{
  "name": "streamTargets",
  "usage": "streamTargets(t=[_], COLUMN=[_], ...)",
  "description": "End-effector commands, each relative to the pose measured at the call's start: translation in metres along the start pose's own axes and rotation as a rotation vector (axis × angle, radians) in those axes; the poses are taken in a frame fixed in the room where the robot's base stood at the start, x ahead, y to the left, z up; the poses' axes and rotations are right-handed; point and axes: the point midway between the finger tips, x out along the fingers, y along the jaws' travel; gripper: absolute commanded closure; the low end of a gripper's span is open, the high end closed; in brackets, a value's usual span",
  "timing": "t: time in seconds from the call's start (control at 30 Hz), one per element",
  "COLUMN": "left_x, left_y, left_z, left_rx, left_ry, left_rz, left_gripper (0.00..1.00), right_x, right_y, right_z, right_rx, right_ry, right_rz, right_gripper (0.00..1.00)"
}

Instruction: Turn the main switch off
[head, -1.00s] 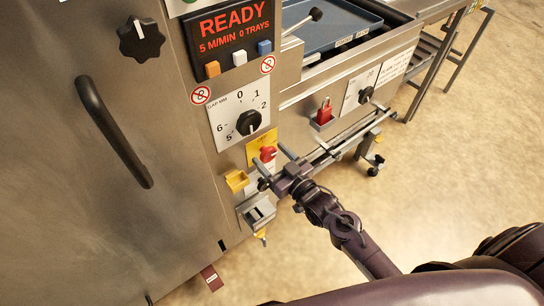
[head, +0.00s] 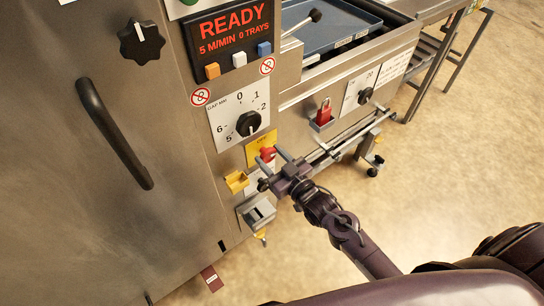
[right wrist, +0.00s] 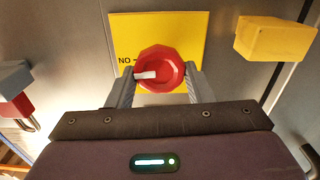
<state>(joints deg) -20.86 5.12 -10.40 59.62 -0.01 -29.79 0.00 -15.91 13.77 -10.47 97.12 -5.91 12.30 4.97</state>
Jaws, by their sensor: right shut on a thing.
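The main switch is a red knob (head: 267,154) on a yellow plate (head: 258,144) low on the machine's front. In the right wrist view the knob (right wrist: 166,62) has a white mark pointing left at lettering that reads "NO", which looks like "ON" upside down. My right gripper (head: 273,163) is at the knob, with one grey finger on each side of it, shut on it. The right wrist view shows both fingers against the knob's sides. My left gripper is not in view.
A yellow block (head: 236,181) and a grey box (head: 258,213) sit close beside and below the switch. A gap dial (head: 248,123) is above it. A red padlock (head: 324,112) and a rail (head: 345,138) are to the right. Open floor lies at right.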

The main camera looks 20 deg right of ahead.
Motion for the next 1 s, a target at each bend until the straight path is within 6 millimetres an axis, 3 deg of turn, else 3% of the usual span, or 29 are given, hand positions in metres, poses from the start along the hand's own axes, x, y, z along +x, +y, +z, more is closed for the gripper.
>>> streamTargets(t=[0.4, 0.77, 1.0], left_x=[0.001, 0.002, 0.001], left_y=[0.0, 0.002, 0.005], left_z=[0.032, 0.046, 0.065], left_rx=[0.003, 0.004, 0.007], left_ry=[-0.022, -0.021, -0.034], left_rz=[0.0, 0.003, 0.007], left_gripper=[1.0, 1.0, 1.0], right_x=[0.0, 0.0, 0.0], right_y=[-0.002, -0.003, -0.004], right_z=[-0.001, 0.0, 0.001], right_rx=[-0.337, -0.68, -0.909], right_ry=[-0.001, -0.001, 0.0], right_rz=[-0.003, -0.003, -0.003], right_gripper=[0.76, 0.76, 0.76])
